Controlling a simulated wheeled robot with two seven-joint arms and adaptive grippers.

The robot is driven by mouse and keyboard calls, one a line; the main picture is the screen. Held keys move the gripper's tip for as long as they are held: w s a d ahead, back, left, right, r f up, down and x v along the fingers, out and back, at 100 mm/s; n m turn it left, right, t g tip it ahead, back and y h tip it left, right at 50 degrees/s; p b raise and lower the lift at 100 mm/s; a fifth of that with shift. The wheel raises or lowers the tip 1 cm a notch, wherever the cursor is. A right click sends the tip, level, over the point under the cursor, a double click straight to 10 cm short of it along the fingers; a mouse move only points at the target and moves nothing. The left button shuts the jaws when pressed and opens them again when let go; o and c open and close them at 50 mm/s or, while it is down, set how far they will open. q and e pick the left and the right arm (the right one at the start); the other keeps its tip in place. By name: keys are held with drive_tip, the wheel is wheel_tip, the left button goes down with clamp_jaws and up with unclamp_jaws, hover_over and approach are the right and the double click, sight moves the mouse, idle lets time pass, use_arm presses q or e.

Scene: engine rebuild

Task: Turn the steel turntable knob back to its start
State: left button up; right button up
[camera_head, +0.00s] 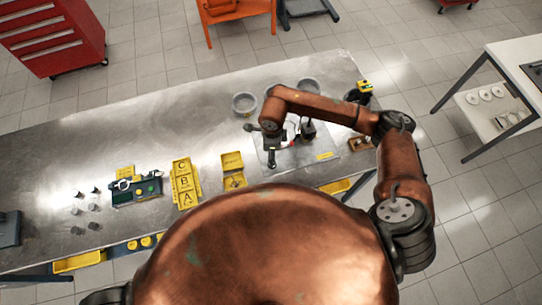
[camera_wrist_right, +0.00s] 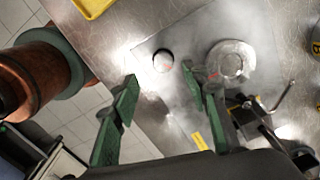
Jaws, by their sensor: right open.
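My right gripper (camera_wrist_right: 160,92) is open in the wrist view, with its two green fingers spread apart and nothing between the tips. A small round steel knob (camera_wrist_right: 163,61) stands on the flat plate (camera_wrist_right: 190,50), just beyond the gap between the fingertips and apart from them. A larger round metal turntable (camera_wrist_right: 230,62) sits on the plate to the right of the knob. In the head view my right gripper (camera_head: 271,158) hangs over the left part of the plate (camera_head: 326,144), and the arm hides the knob. My left gripper is not in view.
A dark fixture with rods (camera_wrist_right: 255,108) stands close to the right finger. On the bench (camera_head: 140,85) are grey bowls (camera_head: 244,103), a yellow lettered tray (camera_head: 184,183), a yellow box (camera_head: 233,162) and a dark tool tray (camera_head: 136,190). The bench's back left is bare.

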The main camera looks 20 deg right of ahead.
drive_tip(key=shift+w+d+f, duration=0.15)
drive_tip(key=shift+d+f, duration=0.1)
drive_tip(key=shift+d, duration=0.05)
wheel_tip(320, 180, down, 6)
drive_tip(key=shift+a+p, duration=0.15)
drive_tip(key=shift+p, duration=0.8)
drive_tip(key=shift+f, duration=0.6)
drive_tip(key=shift+c, duration=0.7)
clamp_jaws()
